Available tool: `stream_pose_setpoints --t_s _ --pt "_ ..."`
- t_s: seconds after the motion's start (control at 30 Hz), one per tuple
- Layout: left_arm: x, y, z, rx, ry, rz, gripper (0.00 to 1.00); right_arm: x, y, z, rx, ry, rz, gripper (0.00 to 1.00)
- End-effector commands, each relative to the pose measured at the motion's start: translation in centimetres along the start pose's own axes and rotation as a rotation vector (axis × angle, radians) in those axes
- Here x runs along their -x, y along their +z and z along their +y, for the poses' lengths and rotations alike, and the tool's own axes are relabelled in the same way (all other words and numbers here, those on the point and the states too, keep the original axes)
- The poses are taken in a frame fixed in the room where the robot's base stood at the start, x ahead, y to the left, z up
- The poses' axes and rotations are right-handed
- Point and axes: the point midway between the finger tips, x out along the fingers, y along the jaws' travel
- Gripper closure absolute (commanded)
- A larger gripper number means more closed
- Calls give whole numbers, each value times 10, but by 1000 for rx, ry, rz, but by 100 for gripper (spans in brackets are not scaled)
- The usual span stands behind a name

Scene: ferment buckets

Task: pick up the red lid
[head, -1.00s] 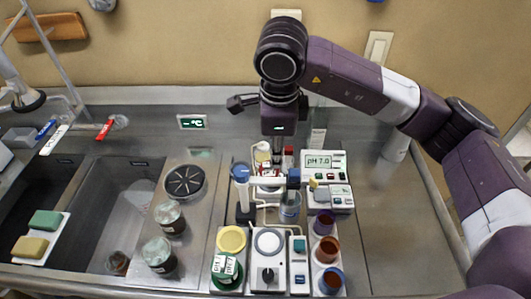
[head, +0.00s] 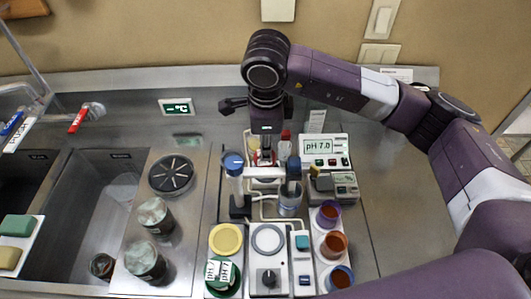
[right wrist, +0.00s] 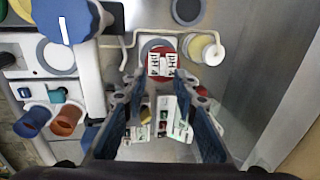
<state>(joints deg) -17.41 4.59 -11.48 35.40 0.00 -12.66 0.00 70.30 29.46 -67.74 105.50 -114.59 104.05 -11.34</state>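The red lid (head: 265,158) is at the back of the instrument cluster in the head view, partly covered by equipment and by my right gripper. In the right wrist view the red lid (right wrist: 154,53) carries two white pH labels and lies just beyond the fingertips, near the middle. My right gripper (head: 264,122) points down above the back of the cluster. In the right wrist view its fingers (right wrist: 163,84) are spread apart with nothing seen held between them. My left gripper is not in view.
A pH meter (head: 324,146) stands right of the lid. A blue-capped stand (head: 232,162) is close on the left. A yellow lid (head: 225,239), a green lid (head: 234,288) and several cups are in front. Jars (head: 150,215) stand by the sink. The steel counter (head: 385,200) at right is clear.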

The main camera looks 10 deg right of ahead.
Motion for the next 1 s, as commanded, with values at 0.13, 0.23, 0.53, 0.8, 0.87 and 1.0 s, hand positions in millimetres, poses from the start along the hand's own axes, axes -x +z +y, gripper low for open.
stream_pose_setpoints --t_s 0.13,0.23,0.53,0.8,0.87,1.0 --pt "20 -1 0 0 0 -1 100 -15 -2 -3 -2 5 3 73" --pt "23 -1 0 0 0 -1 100 -30 -1 -2 -2 5 3 73" --pt "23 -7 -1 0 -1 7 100 -39 -1 -3 -1 0 1 73" --pt "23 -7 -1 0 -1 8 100 -39 -1 -3 -1 0 1 100" --pt "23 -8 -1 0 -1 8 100 -39 -1 -3 -1 0 1 100" --pt "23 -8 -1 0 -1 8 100 -39 -1 -3 -2 0 1 100"
